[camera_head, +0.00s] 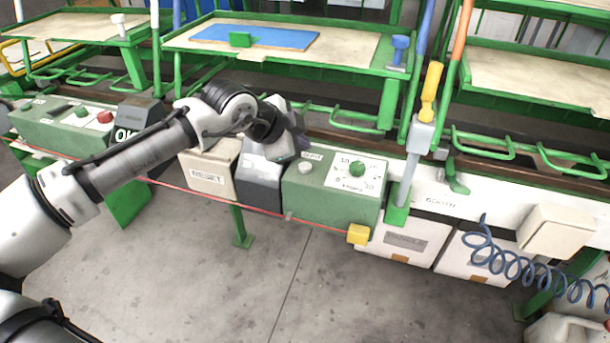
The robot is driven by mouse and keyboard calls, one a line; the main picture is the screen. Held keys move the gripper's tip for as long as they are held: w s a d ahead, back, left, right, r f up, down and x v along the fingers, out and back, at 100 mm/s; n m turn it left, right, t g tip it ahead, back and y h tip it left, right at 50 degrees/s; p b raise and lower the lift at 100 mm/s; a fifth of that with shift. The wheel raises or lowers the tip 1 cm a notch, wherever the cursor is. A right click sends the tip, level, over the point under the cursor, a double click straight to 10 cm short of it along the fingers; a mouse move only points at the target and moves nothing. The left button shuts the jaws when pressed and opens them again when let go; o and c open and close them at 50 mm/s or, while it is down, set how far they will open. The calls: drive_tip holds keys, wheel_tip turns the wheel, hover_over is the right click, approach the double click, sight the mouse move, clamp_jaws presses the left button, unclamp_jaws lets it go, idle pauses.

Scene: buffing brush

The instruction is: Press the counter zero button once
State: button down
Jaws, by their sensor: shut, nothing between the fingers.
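A green control box (333,205) hangs on the front rail in the middle of the view. On its sloped top are a round whitish button (305,167) with a small label behind it and a green knob (357,168) on a white dial plate. I cannot read the small label, so I cannot tell whether this is the counter zero button. My gripper (301,150) is shut and empty. My wrist hides part of the grey box. Contact with any button is not visible.
A cream box (208,174) is left of the grey one. A green panel (72,130) with a red button (104,117) is at far left. An upright post with a yellow handle (431,88) stands right of the green box. A blue coiled hose (510,262) hangs at right.

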sight(301, 168)
drive_tip(key=shift+f+b, duration=0.45)
drive_tip(key=shift+f, duration=1.05)
drive_tip(key=shift+f, duration=0.1)
idle(0.7)
drive_tip(key=shift+f, duration=0.3)
drive_tip(key=shift+f+b, duration=0.3)
drive_tip(key=shift+f, duration=0.15)
idle(0.9)
drive_tip(key=shift+r+p, duration=0.8)
drive_tip(key=shift+r, duration=0.05)
wheel_tip(301, 168, up, 5)
drive_tip(key=p, duration=0.4)
drive_tip(key=shift+r, duration=0.1)
